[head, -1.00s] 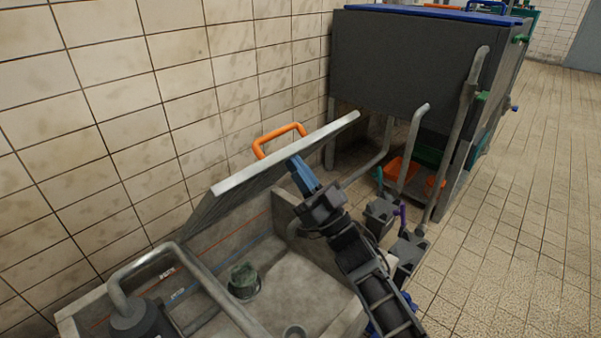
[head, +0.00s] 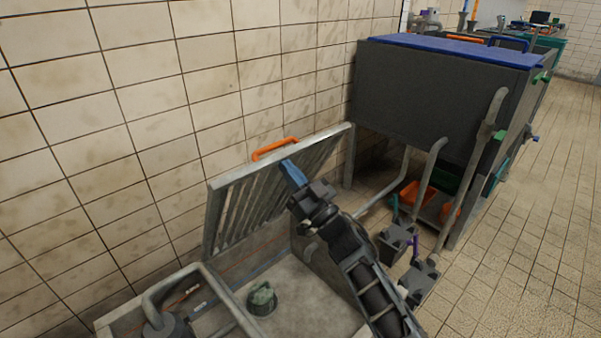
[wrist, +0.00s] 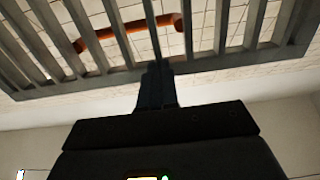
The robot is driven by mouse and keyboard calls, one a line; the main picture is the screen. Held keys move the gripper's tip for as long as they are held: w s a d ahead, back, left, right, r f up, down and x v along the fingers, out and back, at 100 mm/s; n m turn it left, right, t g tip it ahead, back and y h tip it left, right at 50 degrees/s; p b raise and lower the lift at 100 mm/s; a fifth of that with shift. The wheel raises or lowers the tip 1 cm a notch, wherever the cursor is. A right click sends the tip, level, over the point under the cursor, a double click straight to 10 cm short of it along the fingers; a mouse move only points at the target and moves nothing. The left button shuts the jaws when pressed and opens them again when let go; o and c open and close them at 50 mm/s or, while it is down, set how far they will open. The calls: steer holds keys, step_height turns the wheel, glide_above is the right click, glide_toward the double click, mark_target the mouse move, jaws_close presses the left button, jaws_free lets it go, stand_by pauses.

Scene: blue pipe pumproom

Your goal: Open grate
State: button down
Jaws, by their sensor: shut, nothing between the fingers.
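The grate (head: 265,190) is a grey slatted panel, tilted up steeply over the open concrete pit and leaning toward the tiled wall. Its orange handle (head: 275,148) shows above its upper edge, on the wall side. My gripper (head: 290,170) is shut and empty, its blue fingertips at the pit-side face of the grate near the upper edge. In the wrist view the grate's bars (wrist: 150,45) lie just ahead of the fingers (wrist: 155,85), and the orange handle (wrist: 130,32) shows through the slots. Whether the fingertips touch the bars is hard to tell.
The pit holds a grey-green pump fitting (head: 262,298) and a bent grey pipe (head: 200,280). A large dark tank (head: 440,95) with pipes stands at the right. The tiled wall (head: 130,130) is close behind the grate. Tiled floor at the right is clear.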

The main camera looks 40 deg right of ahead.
steer(key=w+r+p, duration=0.1)
steer(key=w+p, duration=0.1)
steer(key=w+r+g+p, duration=0.1)
steer(key=w+r+p, duration=0.1)
steer(key=w, duration=0.1)
steer(key=w+r+g+p, duration=0.1)
steer(key=w+p, duration=0.2)
steer(key=shift+a+r, duration=0.15)
steer(key=shift+r, duration=0.25)
steer(key=shift+w, duration=0.45)
